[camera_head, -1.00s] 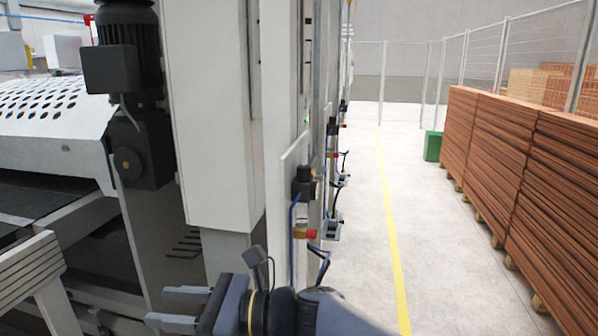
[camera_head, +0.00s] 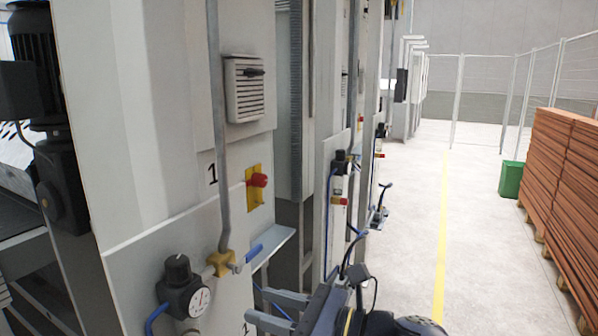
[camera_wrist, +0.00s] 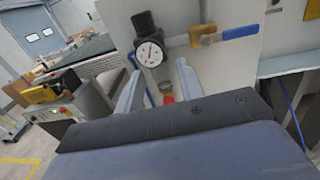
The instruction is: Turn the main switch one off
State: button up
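A red knob on a yellow plate (camera_head: 258,181), which looks like main switch one, is on the light grey machine panel, right of a black "1". Its exact angle is too small to tell. It does not clearly show in the wrist view. My gripper (camera_head: 249,305) is low in the head view, below the knob and apart from it. In the wrist view my gripper (camera_wrist: 157,78) has its two fingers spread, with nothing held between them. A pressure gauge (camera_wrist: 150,54) shows just beyond the fingers.
A regulator with a gauge (camera_head: 185,290) and a yellow valve with a blue lever (camera_head: 222,262) sit below the knob. A vertical pipe (camera_head: 218,130) runs left of the knob. A small ledge (camera_head: 272,246) sticks out below it. The floor aisle to the right is clear.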

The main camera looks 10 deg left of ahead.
aim_at(257, 179)
jog(key=i, duration=0.7)
jog(key=i+j+z, duration=0.15)
jog(key=i, duration=0.6)
jog(key=i+j, duration=0.2)
